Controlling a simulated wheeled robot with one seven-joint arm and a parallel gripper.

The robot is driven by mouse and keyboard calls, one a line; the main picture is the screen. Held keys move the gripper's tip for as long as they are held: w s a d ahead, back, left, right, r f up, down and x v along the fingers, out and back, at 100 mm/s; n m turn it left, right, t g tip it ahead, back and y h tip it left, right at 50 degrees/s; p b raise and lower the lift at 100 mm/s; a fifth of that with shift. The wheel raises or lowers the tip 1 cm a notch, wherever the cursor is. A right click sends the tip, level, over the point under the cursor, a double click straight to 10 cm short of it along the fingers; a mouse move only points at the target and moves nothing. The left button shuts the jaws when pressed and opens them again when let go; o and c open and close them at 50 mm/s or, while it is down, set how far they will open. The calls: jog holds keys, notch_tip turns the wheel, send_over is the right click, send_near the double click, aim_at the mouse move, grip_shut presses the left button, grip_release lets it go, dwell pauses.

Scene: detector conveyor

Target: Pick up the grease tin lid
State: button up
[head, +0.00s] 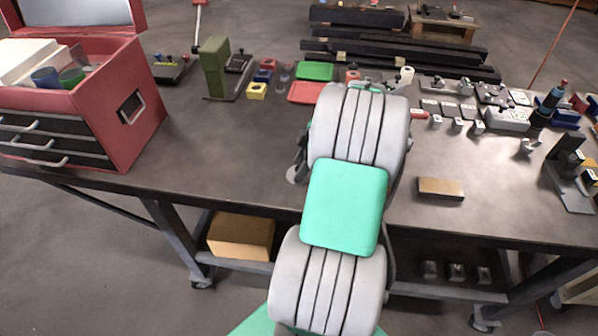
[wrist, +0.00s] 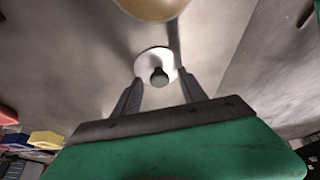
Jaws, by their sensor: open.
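A round white lid with a dark knob, which looks like the grease tin lid (wrist: 145,64), lies on the grey bench top in the wrist view. My gripper (wrist: 159,77) is open, with its two fingers pointing towards the lid and the knob showing between the fingertips. I see no contact; the gap to the lid is hard to judge. A tan round thing (wrist: 152,8), possibly the open grease tin, is cut off at the top edge of the wrist view.
The bench (head: 230,170) holds a red toolbox (head: 130,110) at left and a green upright block (head: 214,68) behind. Red and green trays (head: 315,71) lie at the back. Small parts crowd the right, with a tan-topped block (head: 440,188) nearer the front edge. Bench top between is bare.

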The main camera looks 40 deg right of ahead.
jog(key=shift+c, duration=0.4)
grip_shut()
